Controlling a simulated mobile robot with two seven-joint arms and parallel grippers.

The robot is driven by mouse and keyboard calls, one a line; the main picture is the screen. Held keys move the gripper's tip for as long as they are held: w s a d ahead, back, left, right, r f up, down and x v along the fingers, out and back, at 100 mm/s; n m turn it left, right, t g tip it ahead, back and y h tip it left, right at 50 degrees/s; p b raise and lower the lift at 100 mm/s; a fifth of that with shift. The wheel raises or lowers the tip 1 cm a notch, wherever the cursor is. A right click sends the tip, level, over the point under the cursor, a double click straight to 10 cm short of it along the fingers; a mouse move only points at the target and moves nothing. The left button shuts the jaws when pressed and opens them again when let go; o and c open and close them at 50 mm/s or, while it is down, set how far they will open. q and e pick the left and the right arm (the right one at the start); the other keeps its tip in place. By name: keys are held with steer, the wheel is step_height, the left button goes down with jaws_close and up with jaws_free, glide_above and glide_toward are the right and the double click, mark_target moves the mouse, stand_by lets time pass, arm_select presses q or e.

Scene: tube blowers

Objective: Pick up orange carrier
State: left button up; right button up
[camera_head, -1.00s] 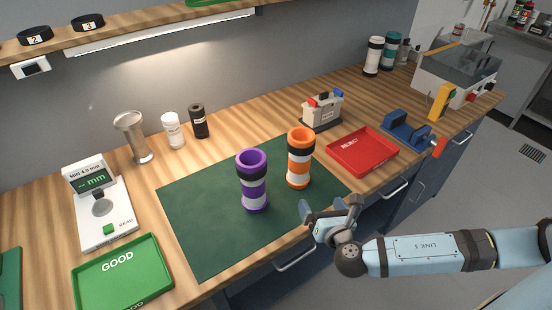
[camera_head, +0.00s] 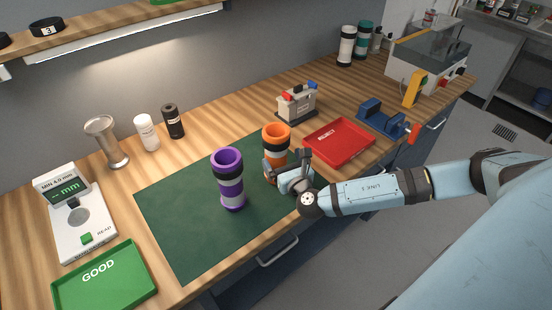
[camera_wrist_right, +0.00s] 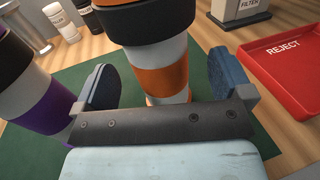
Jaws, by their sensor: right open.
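The orange carrier (camera_head: 276,134), an upright cylinder with orange, black and white bands, stands on the green mat (camera_head: 180,216). My right gripper (camera_head: 282,170) is at its near side and hides part of its lower body in the head view. In the right wrist view, the carrier (camera_wrist_right: 160,72) stands between the two open blue fingers of the gripper (camera_wrist_right: 160,82), with visible gaps on both sides. Its top is cut off there. My left gripper is not in view.
A purple carrier (camera_head: 230,180) stands close on the left; it also shows beside the left finger in the wrist view (camera_wrist_right: 45,108). The red reject tray (camera_head: 340,142) lies to the right. A filter box (camera_head: 297,103) stands behind. A green GOOD tray (camera_head: 105,280) is at the left front.

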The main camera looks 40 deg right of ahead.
steer(key=w, duration=0.3)
steer(key=w+p, duration=0.1)
steer(key=shift+w+d+r, duration=0.1)
steer(key=shift+w+d, duration=0.2)
steer(key=shift+w, duration=0.1)
steer(key=shift+s, duration=0.1)
steer(key=c, duration=1.1)
steer(key=shift+r, duration=0.15)
